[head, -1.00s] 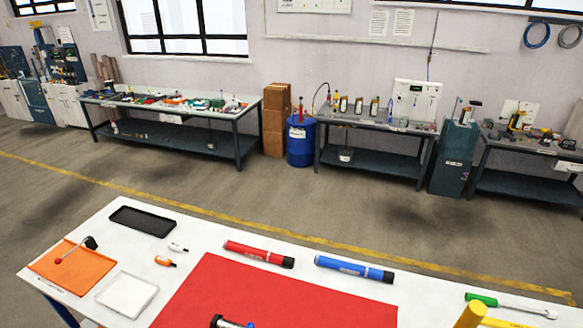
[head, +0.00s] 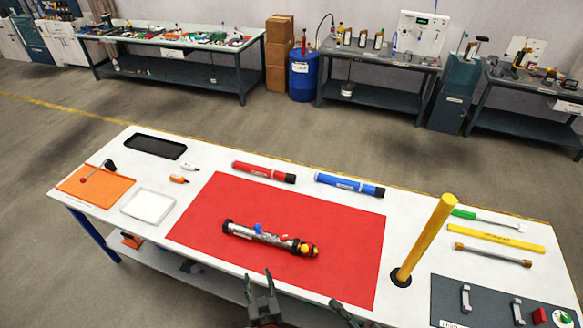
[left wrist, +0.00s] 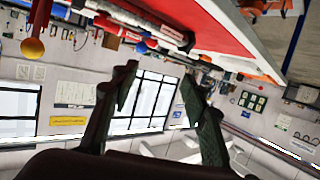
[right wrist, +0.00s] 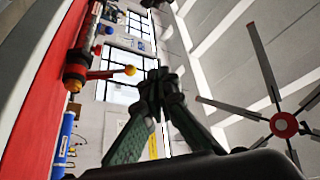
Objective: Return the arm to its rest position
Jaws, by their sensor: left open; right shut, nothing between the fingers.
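My left gripper (head: 262,296) is at the bottom edge of the head view, in front of the red mat (head: 345,270). Its two fingers stand apart and empty in the left wrist view (left wrist: 158,82). My right gripper (head: 338,306) shows only in part at the same edge, to the right of the left one. In the right wrist view its fingers (right wrist: 158,78) meet at the tips with nothing between them. A silver pump tube (head: 265,236) with a black left end and a yellow-orange right end lies on the mat, apart from both grippers.
A yellow post (head: 425,240) stands upright right of the mat. A dark panel (head: 455,312) with handles is at the front right. Red (head: 263,172) and blue (head: 348,185) tubes lie behind the mat. An orange tray (head: 85,190) and white tray (head: 146,205) are at left.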

